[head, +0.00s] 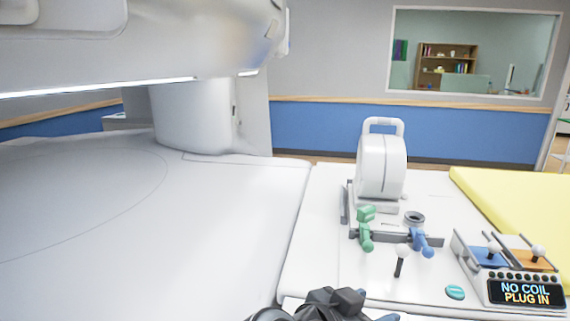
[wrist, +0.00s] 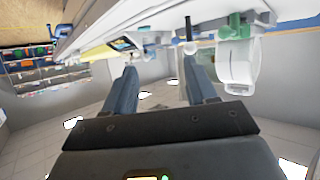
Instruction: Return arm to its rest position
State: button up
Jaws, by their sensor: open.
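My gripper (wrist: 158,92) shows in the wrist view with its two blue-grey fingers spread apart and nothing between them. Beyond the fingertips, the edge of the white table and its devices appear at a steep tilt. In the head view only a dark part of my arm (head: 335,303) shows at the bottom edge; the fingers cannot be made out clearly there. The white ring-shaped coil (head: 381,167) stands upright on its base, with a green lever (head: 366,230) and a blue lever (head: 422,241) in front. It also shows in the wrist view (wrist: 237,68).
A white-knobbed stick (head: 402,253) and a teal button (head: 455,292) are on the white table (head: 330,265). A control box (head: 525,292) reads "NO COIL PLUG IN". A yellow pad (head: 510,200) lies at right. The large white magnet (head: 190,50) overhangs the left.

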jog(key=s+d+f+n+t+y, duration=0.1)
jog(key=s+d+f+n+y, duration=0.15)
jog(key=f, duration=0.35)
jog(key=s+d+f+n+t+y, duration=0.1)
jog(key=s+d+f+n+t, duration=0.1)
jog(key=s+d+f+n, duration=0.3)
jog(key=s+f+n+y, duration=0.3)
jog(key=s+f+y, duration=0.25)
jog(key=s, duration=0.25)
jog(key=s+r+n+t+y, duration=0.1)
jog(key=s+y, duration=0.1)
jog(key=s, duration=0.9)
jog(key=s+r+t, duration=0.3)
jog(key=s+r, duration=0.8)
jog(key=shift+d+r+m, duration=0.2)
jog(key=shift+d+m, duration=0.2)
jog(key=shift+m, duration=0.05)
